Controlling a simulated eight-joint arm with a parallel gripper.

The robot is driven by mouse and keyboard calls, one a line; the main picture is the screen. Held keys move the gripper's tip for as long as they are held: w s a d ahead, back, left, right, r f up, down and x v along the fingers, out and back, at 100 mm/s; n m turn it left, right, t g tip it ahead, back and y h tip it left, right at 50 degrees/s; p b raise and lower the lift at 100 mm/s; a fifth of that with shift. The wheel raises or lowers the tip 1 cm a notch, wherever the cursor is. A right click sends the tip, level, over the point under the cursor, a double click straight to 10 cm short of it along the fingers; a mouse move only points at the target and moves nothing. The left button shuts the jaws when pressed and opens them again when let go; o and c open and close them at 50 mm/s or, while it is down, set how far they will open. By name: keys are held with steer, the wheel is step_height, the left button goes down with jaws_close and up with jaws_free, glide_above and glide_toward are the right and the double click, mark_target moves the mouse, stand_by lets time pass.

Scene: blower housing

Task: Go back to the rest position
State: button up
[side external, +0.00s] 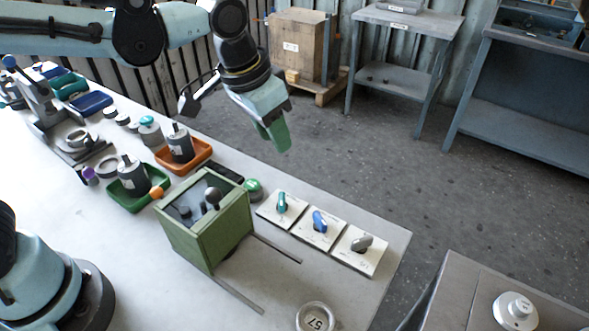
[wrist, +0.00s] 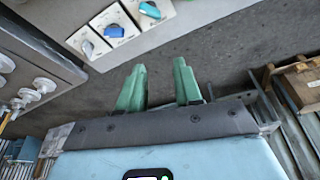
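My gripper (side external: 274,134) hangs in the air above and beyond the far edge of the white table (side external: 360,295), clear of everything on it. Its green fingers also show in the wrist view (wrist: 160,82), spread apart with only grey floor visible between them. It is open and empty. The green blower housing (side external: 206,222) stands on the table, below and left of my gripper, with a dark top and a grey ball knob.
Three plates with a teal knob (side external: 281,203), a blue knob (side external: 319,222) and a grey knob (side external: 361,244) lie right of the housing. Orange (side external: 184,157) and green (side external: 137,191) trays hold motors. A wooden crate (side external: 298,45) stands behind. Air around my gripper is free.

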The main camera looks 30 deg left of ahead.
steer(key=s+a+f+n+t, duration=0.1)
steer(key=s+a+t, duration=0.1)
steer(key=s+a, duration=0.2)
steer(key=s+a+f+n+t+y, duration=0.1)
steer(key=s+a, duration=0.3)
steer(key=a, duration=0.6)
steer(key=shift+s+a+n+t, duration=0.35)
steer(key=shift+n+t, duration=0.15)
steer(key=shift+n, duration=0.3)
steer(key=shift+w, duration=0.15)
